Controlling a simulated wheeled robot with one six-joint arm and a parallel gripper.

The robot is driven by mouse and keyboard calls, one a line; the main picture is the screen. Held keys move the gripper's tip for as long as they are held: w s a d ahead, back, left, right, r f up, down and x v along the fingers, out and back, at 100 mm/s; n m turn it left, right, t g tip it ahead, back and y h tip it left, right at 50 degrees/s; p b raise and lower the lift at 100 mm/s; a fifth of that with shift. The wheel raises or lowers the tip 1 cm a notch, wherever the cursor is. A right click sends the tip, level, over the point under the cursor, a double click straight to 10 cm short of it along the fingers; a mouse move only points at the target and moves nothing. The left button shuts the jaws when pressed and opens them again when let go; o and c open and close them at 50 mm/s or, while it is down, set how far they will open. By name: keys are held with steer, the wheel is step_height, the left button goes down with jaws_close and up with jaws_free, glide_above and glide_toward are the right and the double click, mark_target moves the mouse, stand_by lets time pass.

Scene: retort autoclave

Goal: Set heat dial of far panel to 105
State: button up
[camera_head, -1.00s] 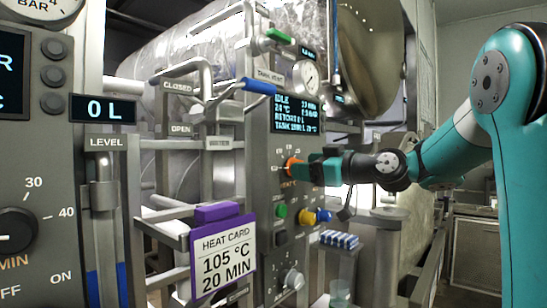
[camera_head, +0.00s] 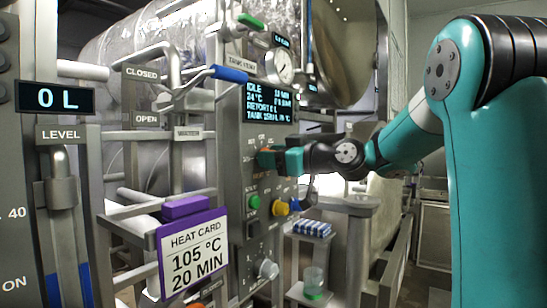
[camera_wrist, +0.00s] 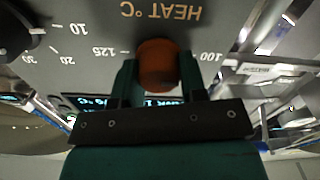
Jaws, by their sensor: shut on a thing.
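The far panel (camera_head: 232,200) carries an orange heat dial (camera_wrist: 158,66). In the wrist view the lettering is upside down: "HEAT °C" shows above the dial, "125" to its left and "100" to its right. My gripper (camera_head: 268,157) is shut on the dial, one green finger on each side in the wrist view (camera_wrist: 158,82). The dial's pointer cannot be made out, so its setting is unclear. In the head view the fingers hide most of the dial. The heat card (camera_head: 193,252) reads 105 °C, 20 MIN.
The panel's display (camera_head: 269,103) shows IDLE and 24 °C. A green button (camera_head: 253,203) and a yellow knob (camera_head: 280,208) sit below my gripper. A black knob (camera_wrist: 18,30) is beside the dial in the wrist view. A blue-handled lever (camera_head: 230,74) juts out above.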

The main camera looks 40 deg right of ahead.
steer(key=m+b, duration=0.1)
steer(key=m, duration=0.2)
steer(key=shift+f+m, duration=0.1)
steer(key=shift+m, duration=0.3)
steer(key=shift+d+m, duration=0.15)
steer(key=shift+m, duration=2.15)
steer(key=o, duration=0.9)
steer(key=shift+o, duration=0.2)
